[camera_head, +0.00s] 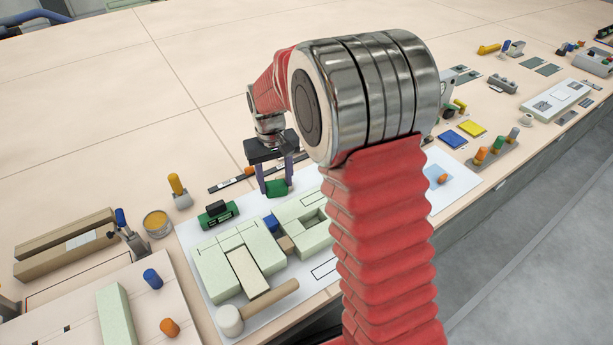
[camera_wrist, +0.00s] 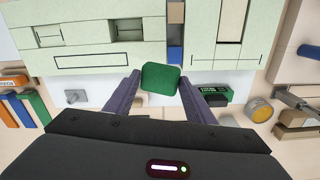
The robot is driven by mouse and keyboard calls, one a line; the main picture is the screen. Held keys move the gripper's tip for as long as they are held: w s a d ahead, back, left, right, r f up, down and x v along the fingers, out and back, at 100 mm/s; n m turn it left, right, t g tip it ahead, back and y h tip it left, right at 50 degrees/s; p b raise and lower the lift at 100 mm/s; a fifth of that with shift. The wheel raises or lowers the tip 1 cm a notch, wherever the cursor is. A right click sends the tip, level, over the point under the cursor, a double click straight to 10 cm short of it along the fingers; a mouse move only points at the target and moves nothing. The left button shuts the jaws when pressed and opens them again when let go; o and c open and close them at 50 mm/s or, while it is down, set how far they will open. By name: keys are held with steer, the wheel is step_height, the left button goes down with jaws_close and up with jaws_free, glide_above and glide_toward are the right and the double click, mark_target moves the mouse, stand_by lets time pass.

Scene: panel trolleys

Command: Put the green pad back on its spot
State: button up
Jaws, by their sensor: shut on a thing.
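The green pad (camera_head: 276,188) is a small block with rounded corners. My gripper (camera_head: 276,178) is shut on it, with one dark finger on each side. The wrist view shows the pad (camera_wrist: 160,78) between the two fingertips (camera_wrist: 160,84). The pad is over the far edge of a white sheet (camera_head: 190,236) that carries pale green blocks (camera_head: 220,268). The wrist view shows black outlined rectangles on these blocks (camera_wrist: 92,60). I cannot tell whether the pad touches anything below, or which mark is its spot.
A green and black block (camera_head: 217,214) stands left of the pad. A mallet (camera_head: 256,308), a blue cube (camera_head: 271,222) and an orange-topped tin (camera_head: 157,223) are near. A yellow-handled tool (camera_head: 177,188) stands behind. My arm hides the sheet's right part.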

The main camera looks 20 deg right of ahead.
steer(key=shift+w+d, duration=0.15)
steer(key=shift+d, duration=0.3)
steer(key=shift+w+d+f+n, duration=0.15)
steer(key=shift+w+d+n, duration=0.15)
steer(key=shift+w+n, duration=0.25)
steer(key=w+d+f+n+t, duration=0.2)
steer(key=w+d+n, duration=0.8)
steer(key=n, duration=0.4)
steer(key=shift+f, duration=0.4)
steer(key=shift+w+d+f+n+t+y, duration=0.15)
steer(key=shift+w+d+f+n+t, duration=0.1)
steer(key=shift+w+d+n, duration=0.8)
steer(key=shift+w+d+f+n+t+y, duration=0.2)
steer(key=shift+w+d+n, duration=0.2)
steer(key=shift+d+n, duration=0.75)
steer(key=shift+a+n, duration=0.25)
steer(key=shift+a, duration=0.05)
steer(key=shift+w+g, duration=0.2)
steer(key=shift+g, duration=0.25)
